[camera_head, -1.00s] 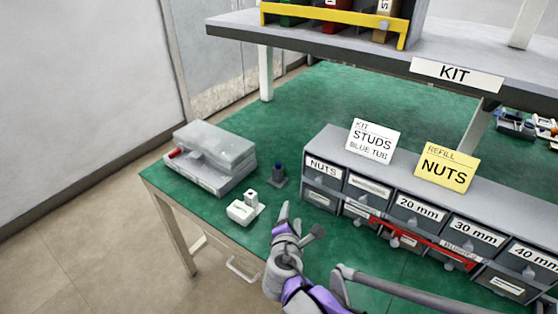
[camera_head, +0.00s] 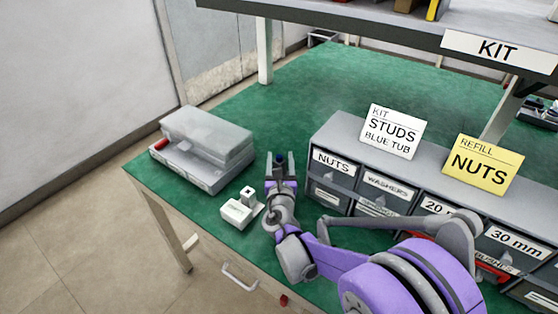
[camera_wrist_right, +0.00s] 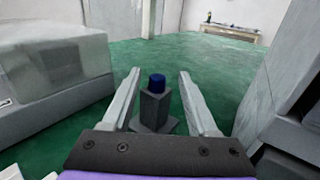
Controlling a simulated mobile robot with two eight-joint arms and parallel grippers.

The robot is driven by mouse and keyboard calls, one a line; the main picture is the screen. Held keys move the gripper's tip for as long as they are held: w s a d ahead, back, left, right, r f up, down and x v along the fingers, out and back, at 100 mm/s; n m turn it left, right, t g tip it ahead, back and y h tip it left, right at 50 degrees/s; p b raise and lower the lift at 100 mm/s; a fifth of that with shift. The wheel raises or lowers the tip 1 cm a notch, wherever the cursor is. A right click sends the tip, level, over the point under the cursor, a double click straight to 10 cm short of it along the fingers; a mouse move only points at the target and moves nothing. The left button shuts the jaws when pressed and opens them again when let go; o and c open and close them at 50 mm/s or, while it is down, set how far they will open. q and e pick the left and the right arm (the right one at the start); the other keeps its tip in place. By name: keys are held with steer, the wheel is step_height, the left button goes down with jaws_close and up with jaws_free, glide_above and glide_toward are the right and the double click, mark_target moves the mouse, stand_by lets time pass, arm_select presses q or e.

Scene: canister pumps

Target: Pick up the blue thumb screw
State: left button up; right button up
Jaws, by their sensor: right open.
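The blue thumb screw (camera_wrist_right: 157,82) stands upright on top of a dark grey block (camera_wrist_right: 153,108) in the right wrist view. My right gripper (camera_wrist_right: 157,98) is open, with one finger on each side of the block and screw, and a gap shows on both sides. In the head view the right gripper (camera_head: 281,165) reaches over the green table at the screw, and its fingers hide most of the block. Only a small dark blue bit of the screw (camera_head: 281,158) shows between the fingertips. My left gripper is not in view.
A grey case (camera_head: 205,142) with a clear lid stands to the left. A small white block (camera_head: 237,213) sits close to the gripper's left. A grey drawer cabinet (camera_head: 345,140) with labels is at right. Open green table (camera_head: 330,85) lies beyond, under a shelf.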

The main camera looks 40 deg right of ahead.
steer(key=x, duration=0.4)
steer(key=shift+w+r, duration=0.2)
steer(key=shift+w, duration=0.1)
steer(key=shift+c, duration=0.2)
jaws_close()
